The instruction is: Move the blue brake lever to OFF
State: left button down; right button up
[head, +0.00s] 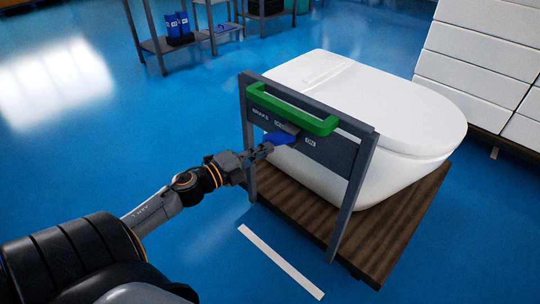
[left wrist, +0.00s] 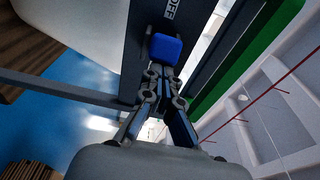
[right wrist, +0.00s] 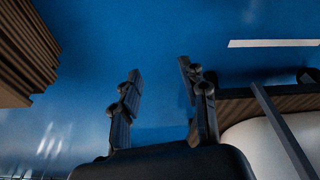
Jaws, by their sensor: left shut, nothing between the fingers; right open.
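The blue brake lever (head: 279,137) sits on the dark panel (head: 334,152) marked BRAKE, on the front of the cart. Its blue end sticks out towards my left gripper (head: 264,149), between two small white labels. In the left wrist view the lever's blue end (left wrist: 166,48) is right at the fingertips of my left gripper (left wrist: 164,74), with the OFF label (left wrist: 171,11) just beyond it. The left fingers are closed together with nothing between them; I cannot tell whether they touch the lever. My right gripper (right wrist: 160,70) is open and empty above the floor.
A green handle (head: 290,108) runs along the panel top, just above the lever. A white toilet (head: 365,100) stands behind the panel on a brown wooden base (head: 290,202). White boxes (head: 480,70) are stacked at right.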

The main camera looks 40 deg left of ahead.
pick_arm(q)
jog(key=shift+w+a+r+p, duration=0.1)
jog(key=shift+w+a+p, duration=0.05)
jog(key=shift+a, duration=0.3)
jog(key=shift+w+a+r+p, duration=0.1)
jog(key=shift+a+p, duration=0.05)
jog(key=shift+a, duration=0.3)
pick_arm(e)
jog(key=shift+s+d+f, duration=0.1)
jog(key=shift+s+f, duration=0.1)
jog(key=shift+f, duration=0.95)
pick_arm(q)
jog(key=shift+a, duration=0.1)
